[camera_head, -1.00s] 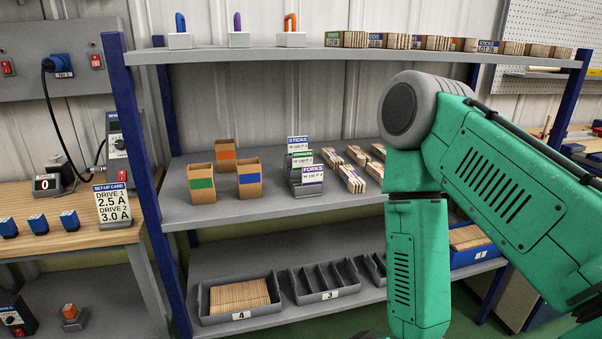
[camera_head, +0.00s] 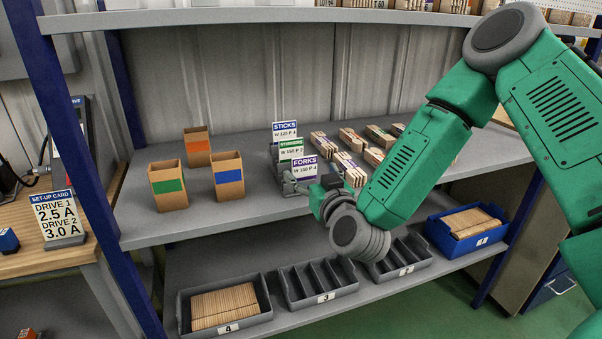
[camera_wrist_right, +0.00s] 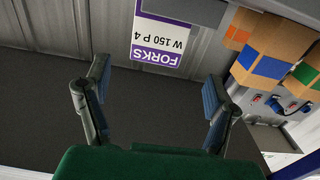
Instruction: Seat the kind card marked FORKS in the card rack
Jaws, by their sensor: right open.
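The FORKS card (camera_head: 304,169) is white with a purple header. It stands upright at the front of the grey card rack (camera_head: 283,187), with the STIRRERS card (camera_head: 290,149) and STICKS card (camera_head: 284,128) stepped behind it. In the right wrist view the FORKS card (camera_wrist_right: 160,40) appears upside down, its lower edge by a grey part of the rack. My right gripper (camera_head: 303,184) is at the card's front. Its open fingers (camera_wrist_right: 155,82) stand apart on either side of the card's line, not visibly touching it. The arm partly hides the rack's base. My left gripper is out of view.
Three cardboard boxes marked green (camera_head: 168,187), orange (camera_head: 197,147) and blue (camera_head: 228,177) stand left of the rack. Several wrapped bundles (camera_head: 350,168) lie to its right. Trays with sticks, such as tray 4 (camera_head: 183,313), sit on the lower shelf.

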